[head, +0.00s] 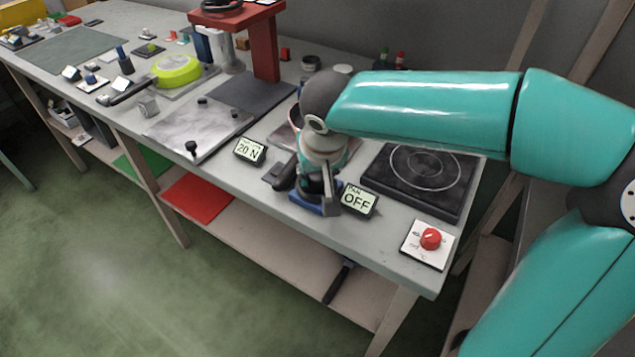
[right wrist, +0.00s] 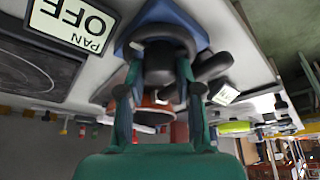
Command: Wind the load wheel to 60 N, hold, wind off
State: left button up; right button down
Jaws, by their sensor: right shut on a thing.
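The load readout (head: 249,151) shows 20 N in the head view. My right gripper (head: 318,190) points down at the bench's front edge, right of that readout. In the right wrist view its two fingers (right wrist: 160,82) are closed on either side of a dark round part (right wrist: 160,60), which looks like the load wheel. This part sits on a blue base (right wrist: 190,22), and the base also shows under the gripper in the head view (head: 306,203). The gripper and wrist hide most of the wheel in the head view. My left gripper is out of view.
A PAN display reading OFF (head: 359,200) stands close right of the gripper. A black hob (head: 420,180) and a red knob (head: 430,239) lie further right. A dark handle-like piece (head: 281,177) is close left. A metal plate (head: 195,128) and red press stand (head: 264,50) are left.

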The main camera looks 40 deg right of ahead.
jog(key=m+b, duration=0.1)
jog(key=m, duration=0.1)
jog(key=m+h, duration=0.1)
jog(key=shift+w+a+m+g+b, duration=0.15)
jog(key=shift+m+g+b, duration=0.2)
jog(key=shift+m+g, duration=0.05)
jog(key=m+g+h, duration=0.1)
jog(key=m, duration=0.2)
jog(key=shift+m+b, duration=0.3)
jog(key=shift+b, duration=0.05)
jog(key=m+g, duration=0.1)
jog(key=m, duration=0.2)
jog(key=shift+w+m+g, duration=0.1)
jog(key=shift+m+g, duration=0.2)
jog(key=shift+m+g+p, duration=0.45)
jog(key=shift+m+g, duration=0.35)
jog(key=shift+m, duration=1.4)
jog(key=c, duration=0.8)
grip_release()
jog(key=shift+r, duration=0.1)
jog(key=v, duration=1.1)
jog(key=shift+w+a+r, duration=0.15)
jog(key=shift+a+r, duration=0.1)
jog(key=shift+a, duration=0.1)
